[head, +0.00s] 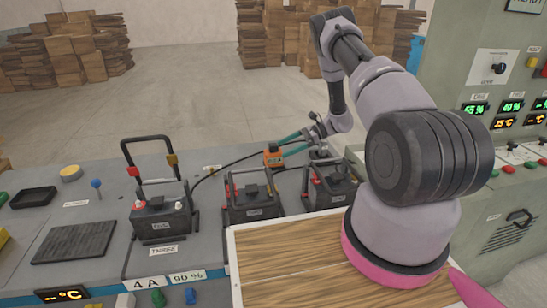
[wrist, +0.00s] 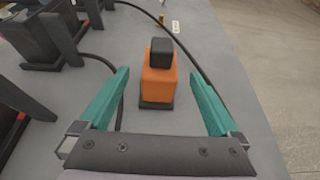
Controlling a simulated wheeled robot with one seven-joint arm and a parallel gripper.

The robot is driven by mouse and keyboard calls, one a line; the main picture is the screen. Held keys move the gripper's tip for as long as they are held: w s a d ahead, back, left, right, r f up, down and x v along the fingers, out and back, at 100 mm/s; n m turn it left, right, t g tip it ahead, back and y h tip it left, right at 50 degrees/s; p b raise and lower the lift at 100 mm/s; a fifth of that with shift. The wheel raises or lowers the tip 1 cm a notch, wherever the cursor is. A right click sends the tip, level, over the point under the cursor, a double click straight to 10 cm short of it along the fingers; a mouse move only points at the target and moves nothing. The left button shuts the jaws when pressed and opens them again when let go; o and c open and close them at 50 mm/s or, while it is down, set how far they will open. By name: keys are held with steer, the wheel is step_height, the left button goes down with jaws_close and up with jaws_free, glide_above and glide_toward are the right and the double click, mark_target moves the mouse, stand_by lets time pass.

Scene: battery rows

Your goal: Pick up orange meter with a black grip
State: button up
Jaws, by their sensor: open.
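The orange meter with a black grip (wrist: 159,80) stands upright on the grey bench in the wrist view, its black grip on top and a dark base below. In the head view the orange meter (head: 273,155) sits behind the middle battery. My gripper (wrist: 167,90) has its two teal fingers apart, one on each side of the meter in the picture. Nothing is between the fingers in their grasp. In the head view my gripper (head: 288,144) reaches to the meter from the right; part of the meter is hidden by a finger.
Several black batteries with handles stand in a row, including the left one (head: 160,217), the middle one (head: 251,197) and the right one (head: 329,186). A black cable (wrist: 203,70) curves around the meter. A control cabinet (head: 460,85) stands at the right.

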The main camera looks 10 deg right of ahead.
mark_target(280, 150)
steer(key=shift+x, duration=2.8)
jaws_close()
